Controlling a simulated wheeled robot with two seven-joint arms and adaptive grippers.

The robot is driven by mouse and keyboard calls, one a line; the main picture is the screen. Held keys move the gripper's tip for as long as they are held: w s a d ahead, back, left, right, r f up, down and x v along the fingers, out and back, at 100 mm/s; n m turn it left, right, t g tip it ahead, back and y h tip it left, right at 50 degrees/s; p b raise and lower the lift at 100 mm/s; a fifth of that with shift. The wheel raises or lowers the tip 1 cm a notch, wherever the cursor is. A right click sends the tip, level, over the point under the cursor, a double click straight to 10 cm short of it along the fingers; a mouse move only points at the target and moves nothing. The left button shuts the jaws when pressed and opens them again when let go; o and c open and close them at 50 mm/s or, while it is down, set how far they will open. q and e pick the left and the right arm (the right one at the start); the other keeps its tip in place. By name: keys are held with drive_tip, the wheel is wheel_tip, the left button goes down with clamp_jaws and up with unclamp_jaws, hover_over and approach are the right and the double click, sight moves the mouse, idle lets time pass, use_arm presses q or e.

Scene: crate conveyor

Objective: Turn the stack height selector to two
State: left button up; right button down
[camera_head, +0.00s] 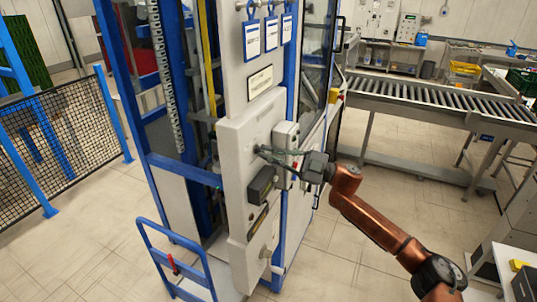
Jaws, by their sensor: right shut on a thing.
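The grey control cabinet (236,150) stands in the middle, on the front of a tall blue-framed machine. My right arm reaches in from the lower right. My right gripper (264,151) points left, with its fingertips at the upper part of the cabinet face. It is shut on the stack height selector, which is mostly hidden by the fingers. Which setting the selector points to is too small and covered to read. My left gripper is not in view.
A roller conveyor (440,100) runs at the right. A blue rail (172,262) stands at the lower left. Floor right of the cabinet is clear.

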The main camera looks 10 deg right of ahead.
drive_tip(key=shift+r, duration=0.15)
drive_tip(key=c, duration=2.1)
unclamp_jaws()
drive_tip(key=shift+a, duration=0.1)
drive_tip(key=shift+w, duration=0.1)
drive_tip(key=v, duration=1.2)
